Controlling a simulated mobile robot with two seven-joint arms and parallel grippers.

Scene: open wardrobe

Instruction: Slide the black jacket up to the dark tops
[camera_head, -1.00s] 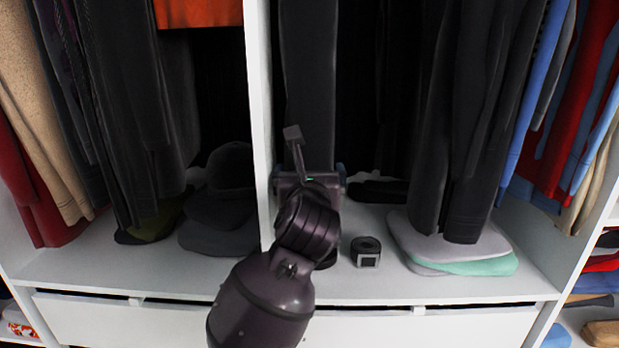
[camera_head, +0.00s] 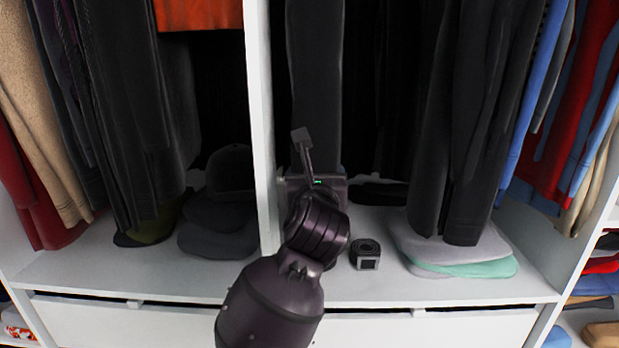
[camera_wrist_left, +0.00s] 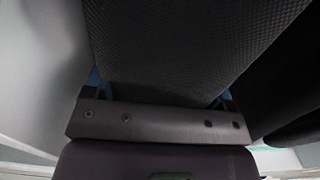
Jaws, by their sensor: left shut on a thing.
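The black jacket (camera_head: 315,80) hangs in the middle compartment, just right of the white divider. My left gripper (camera_head: 313,173) is at its lower part, shut on it. In the left wrist view the jacket's dark woven cloth (camera_wrist_left: 180,45) fills the space between the blue fingers of the gripper (camera_wrist_left: 160,88). The dark tops (camera_head: 465,120) hang at the right of the same compartment, with a dark gap between them and the jacket. The jacket's top and the rail are out of view. My right gripper is not in view.
The white divider (camera_head: 262,120) stands close left of my gripper. Dark caps (camera_head: 228,190) sit left of the divider. Blue and red garments (camera_head: 570,120) hang at far right.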

